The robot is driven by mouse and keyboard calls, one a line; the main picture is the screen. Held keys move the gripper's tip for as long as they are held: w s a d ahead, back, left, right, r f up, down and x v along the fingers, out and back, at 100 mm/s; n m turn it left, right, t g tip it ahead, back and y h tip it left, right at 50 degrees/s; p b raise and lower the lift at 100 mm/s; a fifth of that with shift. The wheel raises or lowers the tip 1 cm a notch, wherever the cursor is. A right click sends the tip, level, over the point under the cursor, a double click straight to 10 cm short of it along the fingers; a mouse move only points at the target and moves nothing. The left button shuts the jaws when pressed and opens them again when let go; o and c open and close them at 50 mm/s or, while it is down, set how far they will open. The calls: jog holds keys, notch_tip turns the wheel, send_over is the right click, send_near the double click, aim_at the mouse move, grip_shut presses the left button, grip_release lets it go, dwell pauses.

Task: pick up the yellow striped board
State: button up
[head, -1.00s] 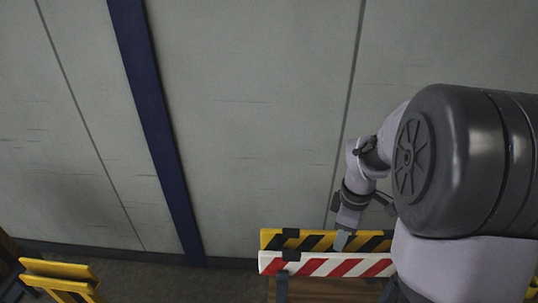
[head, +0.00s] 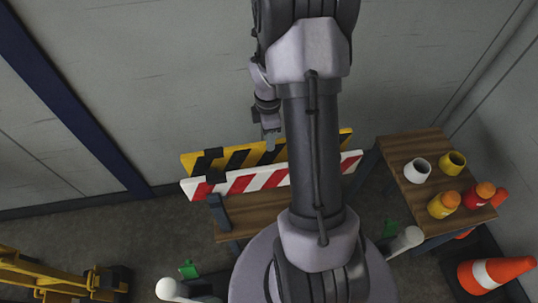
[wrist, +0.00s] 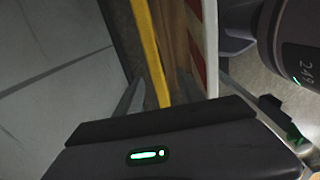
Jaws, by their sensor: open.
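The yellow striped board (head: 240,158), yellow with black diagonal stripes, stands on edge behind a red and white striped board (head: 245,181) in the head view. My arm hides part of both. My gripper (head: 269,138) is above the yellow board near its middle, pointing down. In the wrist view the yellow board's edge (wrist: 148,48) runs between the spread fingers (wrist: 180,92), and the red and white board (wrist: 209,40) is close beside it. The gripper is open and holds nothing. I cannot tell whether a finger touches either board.
A wooden bench (head: 255,213) sits below the boards. At right, a wooden table (head: 400,147) holds several yellow, white and orange containers. An orange cone (head: 493,272) is at lower right. A yellow frame (head: 45,275) is at lower left. The wall is close behind the boards.

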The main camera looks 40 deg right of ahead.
jog(key=f, duration=0.1)
jog(key=f+b, duration=0.1)
jog(key=f, duration=0.2)
jog(key=shift+w+d+f+b, duration=0.1)
jog(key=shift+w+d+b, duration=0.05)
jog(key=shift+d+b, duration=0.2)
jog(key=shift+a, duration=0.1)
jog(key=shift+c, duration=0.8)
grip_shut()
